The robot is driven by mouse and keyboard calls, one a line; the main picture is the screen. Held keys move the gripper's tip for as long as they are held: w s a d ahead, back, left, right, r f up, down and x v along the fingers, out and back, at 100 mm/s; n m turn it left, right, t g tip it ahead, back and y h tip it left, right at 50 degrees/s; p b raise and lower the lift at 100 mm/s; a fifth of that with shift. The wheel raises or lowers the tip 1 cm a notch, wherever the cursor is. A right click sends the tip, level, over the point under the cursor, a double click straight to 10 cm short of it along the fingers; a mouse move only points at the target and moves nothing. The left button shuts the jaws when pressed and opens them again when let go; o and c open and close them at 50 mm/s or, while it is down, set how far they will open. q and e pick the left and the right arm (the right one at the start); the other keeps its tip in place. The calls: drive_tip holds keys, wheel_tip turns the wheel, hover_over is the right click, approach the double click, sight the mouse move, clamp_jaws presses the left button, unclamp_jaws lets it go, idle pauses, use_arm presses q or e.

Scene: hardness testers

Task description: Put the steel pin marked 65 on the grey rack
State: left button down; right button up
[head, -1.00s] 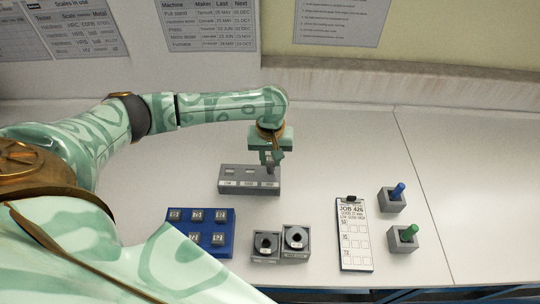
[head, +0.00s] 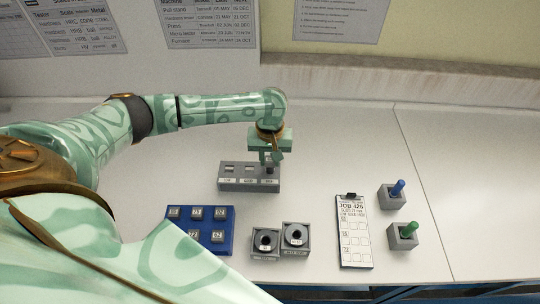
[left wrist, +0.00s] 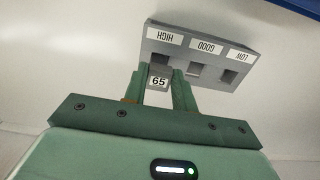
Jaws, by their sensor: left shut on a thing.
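The grey rack (head: 232,188) stands in the middle of the bench. In the left wrist view the rack (left wrist: 205,50) has three square openings, labelled HIGH, GOOD and LOW. My left gripper (head: 268,162) is over the rack's right end in the head view. Its fingers are shut on the steel pin marked 65 (left wrist: 158,81), whose number faces the wrist camera. The pin is at the HIGH opening. Its lower end is hidden, and I cannot tell how deep it sits. The GOOD and LOW openings look empty. My right gripper is not in view.
A blue tray (head: 228,232) holds several marked pieces in front of the rack. The bench's far right is clear.

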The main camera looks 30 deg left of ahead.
use_arm(q)
drive_tip(key=shift+f+b, duration=0.3)
drive_tip(key=shift+f, duration=1.35)
drive_tip(key=c, duration=1.1)
unclamp_jaws()
drive_tip(key=shift+o, duration=0.2)
wheel_tip(320, 180, up, 16)
drive_tip(key=p, duration=0.7)
drive_tip(key=shift+r, duration=0.2)
drive_tip(key=shift+r+p, duration=0.1)
drive_tip(key=shift+p, duration=0.2)
